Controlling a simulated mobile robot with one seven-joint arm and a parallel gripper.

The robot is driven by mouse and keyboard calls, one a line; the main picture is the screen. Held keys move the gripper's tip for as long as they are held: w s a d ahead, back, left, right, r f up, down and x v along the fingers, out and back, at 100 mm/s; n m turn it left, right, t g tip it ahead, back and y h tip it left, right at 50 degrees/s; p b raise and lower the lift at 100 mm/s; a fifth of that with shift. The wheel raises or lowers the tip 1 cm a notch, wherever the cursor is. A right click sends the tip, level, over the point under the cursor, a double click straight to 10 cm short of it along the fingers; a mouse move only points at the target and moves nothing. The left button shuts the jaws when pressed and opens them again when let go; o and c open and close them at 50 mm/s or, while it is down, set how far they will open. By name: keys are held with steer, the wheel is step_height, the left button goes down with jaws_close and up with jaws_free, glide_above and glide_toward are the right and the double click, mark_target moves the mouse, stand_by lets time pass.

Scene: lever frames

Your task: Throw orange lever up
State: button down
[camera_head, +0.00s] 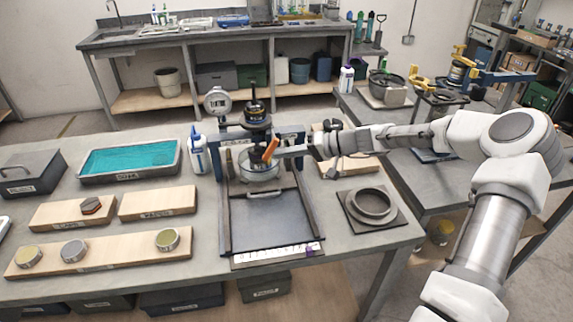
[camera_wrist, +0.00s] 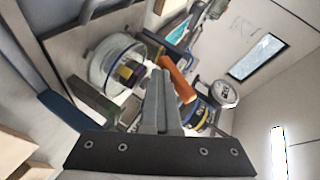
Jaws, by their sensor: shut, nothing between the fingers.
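The orange lever (camera_head: 270,150) is on the press-like frame in the middle of the table, above a clear round dish. It leans, with its upper end to the right. It also shows in the wrist view (camera_wrist: 178,79), just right of my fingertips. My gripper (camera_head: 285,152) reaches in from the right, its tips close beside the lever. In the wrist view the two fingers (camera_wrist: 161,78) are together and hold nothing. I cannot tell whether they touch the lever.
A dial gauge (camera_head: 217,101) and a white bottle (camera_head: 198,150) stand at the frame's left. The clear dish (camera_head: 259,166) is below the lever. A dark ring fixture (camera_head: 372,205) lies at right. Wooden boards and a teal-filled tray (camera_head: 130,176) fill the left side.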

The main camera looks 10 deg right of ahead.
steer(key=a+m+t+y+b, duration=0.1)
steer(key=y+b, duration=0.1)
steer(key=a+m+t+y+b, duration=0.1)
steer(key=y+b, duration=0.1)
steer(key=a+m+y+b, duration=0.1)
steer(key=y+b, duration=0.2)
steer(key=shift+f+t, duration=0.3)
steer(key=shift+t, duration=0.1)
steer(key=shift+a+r, duration=0.2)
steer(key=shift+a, duration=0.15)
stand_by(0.6)
glide_toward(267, 155)
steer(key=shift+x, duration=0.8)
